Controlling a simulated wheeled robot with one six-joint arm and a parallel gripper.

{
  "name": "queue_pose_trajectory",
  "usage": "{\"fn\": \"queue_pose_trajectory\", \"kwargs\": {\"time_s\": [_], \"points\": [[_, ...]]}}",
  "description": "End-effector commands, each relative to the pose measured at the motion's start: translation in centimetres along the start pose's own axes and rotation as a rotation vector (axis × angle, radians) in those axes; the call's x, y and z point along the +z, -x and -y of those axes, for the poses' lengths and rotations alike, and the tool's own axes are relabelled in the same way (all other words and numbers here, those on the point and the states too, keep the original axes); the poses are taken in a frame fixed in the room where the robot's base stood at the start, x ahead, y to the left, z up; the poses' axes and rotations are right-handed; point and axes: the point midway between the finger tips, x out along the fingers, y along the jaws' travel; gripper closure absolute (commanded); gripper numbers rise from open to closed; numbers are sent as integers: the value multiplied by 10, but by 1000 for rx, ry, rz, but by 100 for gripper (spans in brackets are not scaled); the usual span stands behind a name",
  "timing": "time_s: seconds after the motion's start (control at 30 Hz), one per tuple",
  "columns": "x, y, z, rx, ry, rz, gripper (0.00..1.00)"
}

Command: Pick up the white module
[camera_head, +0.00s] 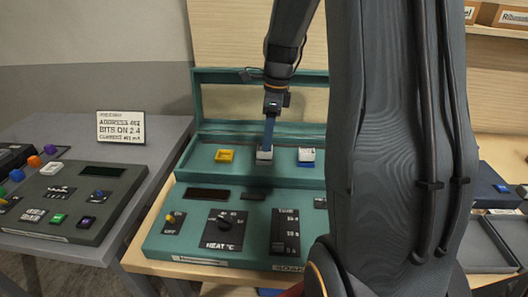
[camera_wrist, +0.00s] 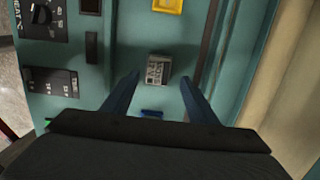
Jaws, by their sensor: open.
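A small whitish-grey module (camera_head: 264,156) sits on the raised back shelf of the teal console, in the middle of a row. In the wrist view the same module (camera_wrist: 156,72) has dark markings on its face and lies between my fingertips, with a gap on each side. My gripper (camera_head: 268,146) points down right above it, with blue fingers. In the wrist view my gripper (camera_wrist: 158,80) is open and holds nothing. Another white-topped piece with blue on it (camera_head: 306,155) stands to the right. In the wrist view, a blue piece (camera_wrist: 152,113) is partly hidden by my gripper.
A yellow square frame (camera_head: 224,156) sits left of the module. The teal console (camera_head: 160,240) has knobs, a slider and dark displays in front, and a raised back frame. A grey-green console (camera_head: 75,200) and a text sign (camera_head: 121,127) are at left. My arm hides the right side.

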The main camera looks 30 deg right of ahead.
Motion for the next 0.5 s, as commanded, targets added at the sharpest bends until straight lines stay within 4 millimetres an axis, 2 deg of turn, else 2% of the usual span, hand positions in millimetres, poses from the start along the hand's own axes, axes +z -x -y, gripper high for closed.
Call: {"fn": "queue_pose_trajectory", "kwargs": {"time_s": [0.2, 0.3, 0.5], "points": [[2, -29, -4, 4, 2, -1, 47], [3, -37, -4, 3, 4, -1, 47], [3, -40, -4, 0, 4, -1, 47]]}}
